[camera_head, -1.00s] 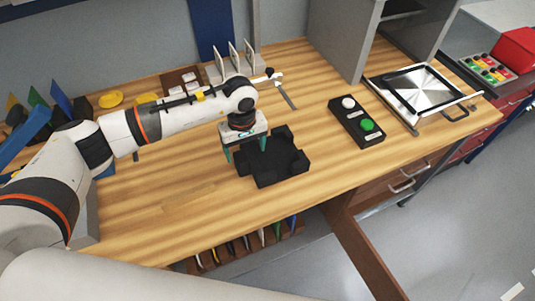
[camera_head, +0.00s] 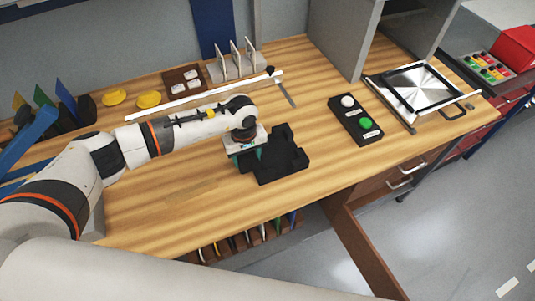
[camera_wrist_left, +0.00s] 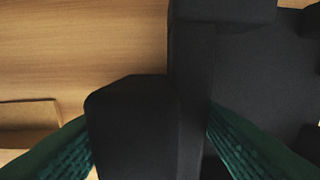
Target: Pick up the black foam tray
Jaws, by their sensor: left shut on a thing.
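The black foam tray (camera_head: 283,157) sits on the wooden workbench, right of the bench's middle in the head view. It has raised blocky corners and a recessed middle. My left gripper (camera_head: 246,160) is at the tray's left side, pointing down. In the left wrist view, the green ribbed fingers of the left gripper (camera_wrist_left: 150,150) stand on either side of a black wall of the foam tray (camera_wrist_left: 135,125), shut on it. I cannot tell any gap between tray and bench. My right gripper is not in view.
A black button box (camera_head: 356,120) with white and green buttons lies to the right. A framed metal plate (camera_head: 420,88) is farther right. A steel square (camera_head: 205,97), card rack (camera_head: 235,65) and yellow parts (camera_head: 148,99) lie behind the arm. The bench front is clear.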

